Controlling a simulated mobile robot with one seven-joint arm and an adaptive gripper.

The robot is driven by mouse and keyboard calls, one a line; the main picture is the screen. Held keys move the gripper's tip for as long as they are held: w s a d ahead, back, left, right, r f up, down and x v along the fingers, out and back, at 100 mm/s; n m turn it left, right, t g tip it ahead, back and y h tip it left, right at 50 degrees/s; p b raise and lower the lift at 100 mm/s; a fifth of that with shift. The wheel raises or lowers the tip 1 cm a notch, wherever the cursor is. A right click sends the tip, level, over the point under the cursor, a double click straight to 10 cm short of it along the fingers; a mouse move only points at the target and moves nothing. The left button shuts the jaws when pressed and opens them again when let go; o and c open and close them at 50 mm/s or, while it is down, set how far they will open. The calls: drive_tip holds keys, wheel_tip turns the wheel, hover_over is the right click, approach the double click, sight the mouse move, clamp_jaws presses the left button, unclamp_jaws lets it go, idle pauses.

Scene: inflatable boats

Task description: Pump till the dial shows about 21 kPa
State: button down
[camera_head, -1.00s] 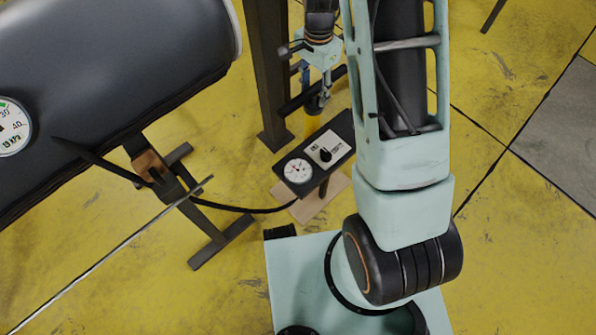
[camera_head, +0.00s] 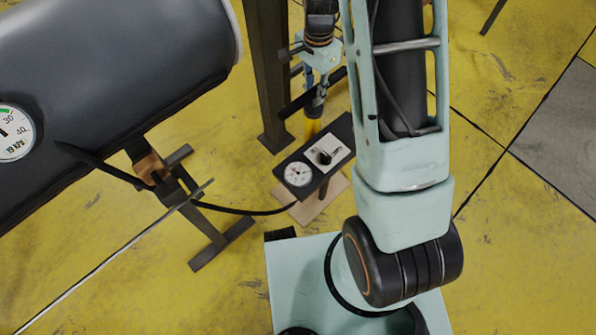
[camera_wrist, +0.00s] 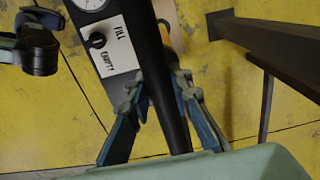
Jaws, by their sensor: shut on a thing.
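A round white dial (camera_head: 12,135) on the black boat tube (camera_head: 120,65) is cut by the left edge of the head view; its readout appears to say 19 kPa. The pump's black panel (camera_head: 283,160) carries a small white gauge (camera_head: 298,174) and a black selector knob (camera_head: 323,157). In the wrist view the knob (camera_wrist: 97,40) sits beside the words FILL and EMPTY; its setting is unclear. My gripper (camera_head: 316,92) is shut on the black pump handle (camera_head: 292,106), above the yellow pump barrel (camera_head: 312,127). The fingers (camera_wrist: 158,92) straddle the handle in the wrist view.
A black hose (camera_head: 245,208) runs from the pump to the tube. A dark post (camera_head: 268,75) stands close left of the pump. A dark stand (camera_head: 215,230) and a thin metal rod (camera_head: 110,255) lie to the left. Yellow floor is open around them.

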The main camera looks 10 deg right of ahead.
sight(315, 88)
wheel_tip(315, 88, up, 6)
drive_tip(key=p, duration=0.3)
drive_tip(key=shift+w, duration=0.1)
drive_tip(key=shift+f, duration=0.3)
wheel_tip(315, 88, down, 7)
drive_tip(key=b, duration=0.4)
drive_tip(key=shift+r, duration=0.4)
drive_tip(key=shift+r, duration=0.1)
wheel_tip(315, 88, up, 23)
drive_tip(key=p, duration=1.7)
drive_tip(key=shift+w+p, duration=0.15)
drive_tip(key=shift+p, duration=0.2)
